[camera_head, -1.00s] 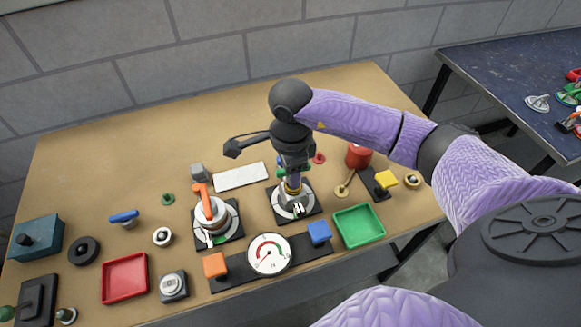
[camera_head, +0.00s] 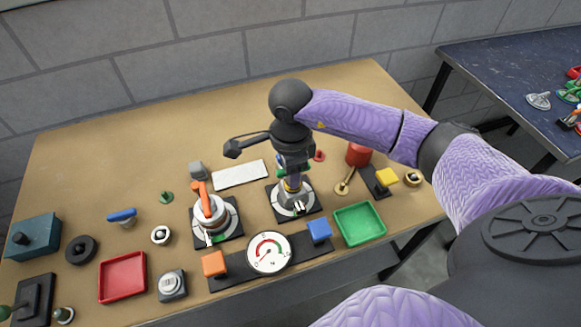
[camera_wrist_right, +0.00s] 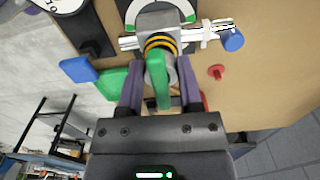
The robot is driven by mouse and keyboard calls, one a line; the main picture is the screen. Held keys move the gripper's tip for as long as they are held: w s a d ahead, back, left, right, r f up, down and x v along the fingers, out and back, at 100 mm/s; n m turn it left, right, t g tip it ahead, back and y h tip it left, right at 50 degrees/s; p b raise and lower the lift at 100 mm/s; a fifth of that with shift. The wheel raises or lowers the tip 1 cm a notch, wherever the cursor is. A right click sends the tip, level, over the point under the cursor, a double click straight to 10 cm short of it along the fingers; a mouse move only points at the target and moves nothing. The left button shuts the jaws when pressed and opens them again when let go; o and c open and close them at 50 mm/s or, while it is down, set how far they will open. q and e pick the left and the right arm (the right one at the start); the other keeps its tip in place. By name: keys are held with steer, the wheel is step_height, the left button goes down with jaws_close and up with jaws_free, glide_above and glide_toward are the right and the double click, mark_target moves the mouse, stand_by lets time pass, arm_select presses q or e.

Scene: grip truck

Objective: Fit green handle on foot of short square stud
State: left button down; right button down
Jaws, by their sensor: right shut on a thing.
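The green handle (camera_wrist_right: 161,88) is held between the two fingers of my right gripper (camera_wrist_right: 160,92), which is shut on it. In the head view my right gripper (camera_head: 293,178) points down over the right-hand round dial fixture (camera_head: 277,207) and hides much of its middle. In the wrist view the handle's far end is at a grey post with black and yellow bands (camera_wrist_right: 160,42). I cannot tell whether it is seated there or only in front of it. The stud's foot is not clearly visible. My left gripper is not in view.
A similar fixture with an orange handle (camera_head: 201,193) stands to the left. A gauge (camera_head: 268,253) is in front, between orange and blue blocks. A green tray (camera_head: 376,213) is to the right, a red tray (camera_head: 143,285) at the left. A white plate (camera_head: 240,174) lies behind.

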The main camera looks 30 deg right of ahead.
steer(key=shift+f+b, duration=0.5)
stand_by(0.7)
jaws_free()
step_height(320, 180, up, 8)
steer(key=p, duration=0.5)
steer(key=shift+f+p, duration=0.1)
steer(key=shift+p, duration=0.3)
steer(key=shift+f, duration=0.1)
